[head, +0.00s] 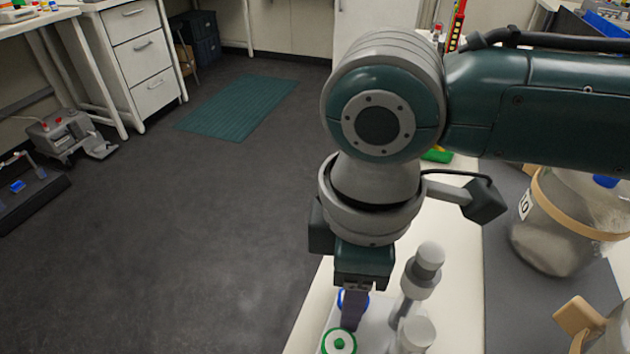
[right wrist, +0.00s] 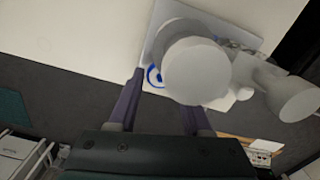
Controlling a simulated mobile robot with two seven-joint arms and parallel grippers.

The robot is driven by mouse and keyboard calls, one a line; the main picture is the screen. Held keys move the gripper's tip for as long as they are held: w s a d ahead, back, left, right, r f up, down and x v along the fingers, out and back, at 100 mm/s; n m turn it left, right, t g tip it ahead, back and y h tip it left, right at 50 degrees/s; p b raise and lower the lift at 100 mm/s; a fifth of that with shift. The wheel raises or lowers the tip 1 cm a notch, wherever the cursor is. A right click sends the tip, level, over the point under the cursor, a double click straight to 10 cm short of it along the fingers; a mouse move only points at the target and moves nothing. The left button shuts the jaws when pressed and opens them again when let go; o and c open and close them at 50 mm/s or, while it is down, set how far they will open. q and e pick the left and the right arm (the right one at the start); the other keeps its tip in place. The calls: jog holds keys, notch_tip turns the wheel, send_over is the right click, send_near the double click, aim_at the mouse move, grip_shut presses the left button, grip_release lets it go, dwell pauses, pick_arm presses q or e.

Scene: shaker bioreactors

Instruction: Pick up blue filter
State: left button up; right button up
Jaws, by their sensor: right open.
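The blue filter (head: 345,297) shows in the head view as a blue-rimmed disc, mostly hidden behind my right gripper's fingers. In the right wrist view a blue ring (right wrist: 153,77) shows beside the tip of the left finger, partly covered by a pale round cap. My right gripper (head: 352,324) points down over the white tray. In the right wrist view its two purple-grey fingers (right wrist: 165,92) stand apart with nothing seen held between them. Whether a finger touches the filter cannot be told. My left gripper is not in view.
A green and white filter (head: 339,342) lies just in front of the fingers. Pale grey cylinders (head: 427,262) stand close to the right on the white tray (head: 378,325). A clear vessel with a tan band (head: 568,213) stands further right. Open dark floor (head: 220,210) lies left.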

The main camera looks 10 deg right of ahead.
jog(key=shift+c, duration=0.2)
grip_shut()
jog(key=shift+r, duration=0.1)
notch_tip(320, 180, up, 20)
jog(key=p, duration=0.3)
dwell(0.3)
